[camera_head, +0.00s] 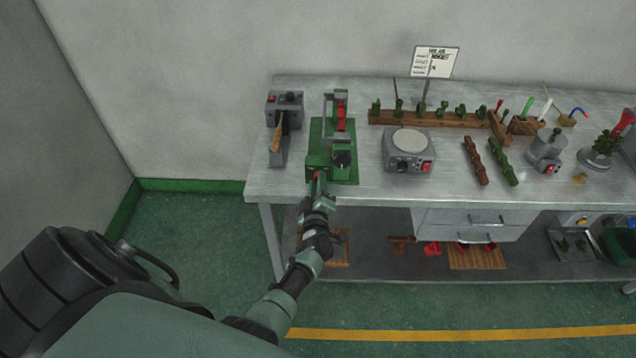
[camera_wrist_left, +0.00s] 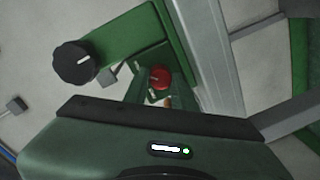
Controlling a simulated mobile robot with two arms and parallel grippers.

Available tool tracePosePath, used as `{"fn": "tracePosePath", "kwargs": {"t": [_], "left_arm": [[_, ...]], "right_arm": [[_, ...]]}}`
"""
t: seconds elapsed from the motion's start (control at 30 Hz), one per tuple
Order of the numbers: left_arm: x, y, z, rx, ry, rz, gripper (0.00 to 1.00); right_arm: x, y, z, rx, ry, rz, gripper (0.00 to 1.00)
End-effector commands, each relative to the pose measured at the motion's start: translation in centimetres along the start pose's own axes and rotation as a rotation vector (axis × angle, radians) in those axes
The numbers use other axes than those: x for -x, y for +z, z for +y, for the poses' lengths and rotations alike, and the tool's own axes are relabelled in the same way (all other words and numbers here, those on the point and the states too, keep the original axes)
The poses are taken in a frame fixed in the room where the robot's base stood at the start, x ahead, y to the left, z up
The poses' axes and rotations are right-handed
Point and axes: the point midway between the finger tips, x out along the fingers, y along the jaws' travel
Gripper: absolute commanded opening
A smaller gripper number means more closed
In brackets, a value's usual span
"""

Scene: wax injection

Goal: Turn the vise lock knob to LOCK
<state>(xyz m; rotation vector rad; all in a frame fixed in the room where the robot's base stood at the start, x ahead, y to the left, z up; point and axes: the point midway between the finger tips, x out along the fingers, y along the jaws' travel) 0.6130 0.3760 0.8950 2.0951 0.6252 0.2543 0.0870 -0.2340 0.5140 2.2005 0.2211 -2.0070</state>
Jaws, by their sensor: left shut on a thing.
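The green vise (camera_head: 318,135) stands near the left end of the bench, with a red part in its upper half. A small red knob (camera_head: 317,176) is at its front left corner. The knob also shows in the left wrist view (camera_wrist_left: 160,77), with a pale line on its face. My left gripper (camera_head: 318,183) reaches the vise's front edge and is shut on the red knob; its fingers partly hide the knob. A black knob (camera_wrist_left: 73,62) with a white mark sits on the vise, left of the red one in the wrist view. My right gripper is not in view.
A grey device (camera_head: 285,105) with a wooden-handled tool stands left of the vise. A grey hot plate (camera_head: 408,165) stands to its right. A wooden rack (camera_head: 432,118) with green pieces is behind. The bench front (camera_head: 290,192) left of my gripper is clear.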

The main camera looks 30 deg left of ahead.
Motion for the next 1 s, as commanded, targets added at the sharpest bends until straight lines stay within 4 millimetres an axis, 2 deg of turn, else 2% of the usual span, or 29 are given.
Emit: {"fn": "tracePosePath", "kwargs": {"t": [0.13, 0.17, 0.23, 0.53, 0.63, 1.0], "left_arm": [[0.1, 0.1, -0.2, -0.002, -0.003, -0.003, 0.0], [0.1, 0.1, -0.2, -0.002, -0.003, -0.003, 0.29], [0.1, 0.1, -0.2, -0.002, -0.003, -0.003, 0.48], [0.1, 0.0, 0.0, 0.0, -0.001, -0.001, 0.48], [0.7, 0.0, 0.0, -0.001, -0.002, -0.002, 0.48], [6.5, -0.1, 0.1, -0.001, -0.003, -0.003, 0.48]], "right_arm": [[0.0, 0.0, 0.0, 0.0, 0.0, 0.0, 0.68], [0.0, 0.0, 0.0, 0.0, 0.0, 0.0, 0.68], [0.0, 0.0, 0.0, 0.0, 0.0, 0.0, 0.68], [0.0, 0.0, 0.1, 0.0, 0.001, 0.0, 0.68], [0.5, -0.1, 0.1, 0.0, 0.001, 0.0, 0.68], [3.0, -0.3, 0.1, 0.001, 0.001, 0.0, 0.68]]}}
